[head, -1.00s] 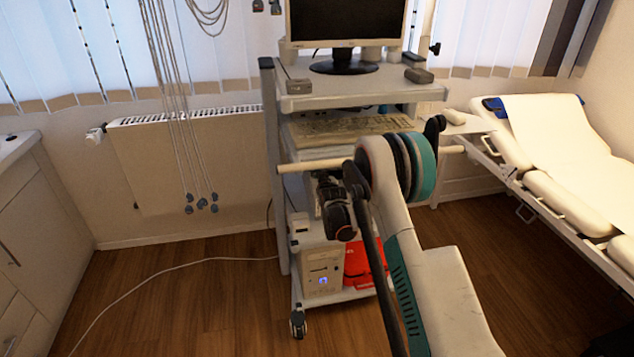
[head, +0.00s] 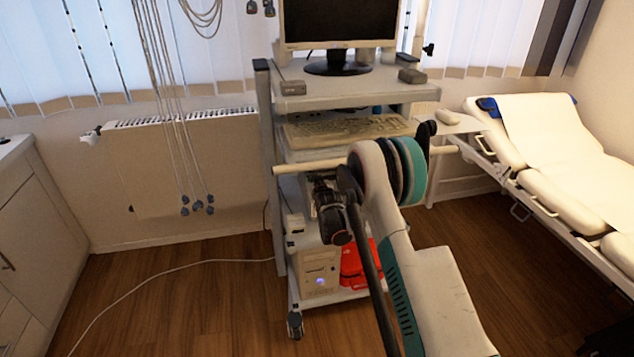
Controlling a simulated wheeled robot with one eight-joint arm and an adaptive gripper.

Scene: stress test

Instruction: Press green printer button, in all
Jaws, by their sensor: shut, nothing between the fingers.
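My gripper (head: 329,208) is a dark shape at the end of my arm, in front of the middle shelves of a white equipment cart. My own arm links hide part of it, and its fingertips are hard to make out. It appears shut and empty. A pale device, perhaps the printer, is partly visible behind it on a shelf, mostly hidden by my arm. I cannot make out a green button. Whether the gripper touches anything cannot be told.
The cart (head: 345,95) carries a monitor (head: 338,22), a keyboard (head: 345,131) and, low down, a computer tower (head: 318,272) with a blue light beside a red item (head: 358,266). A radiator (head: 185,165) and hanging cables stand left. An examination bed (head: 540,130) stands right.

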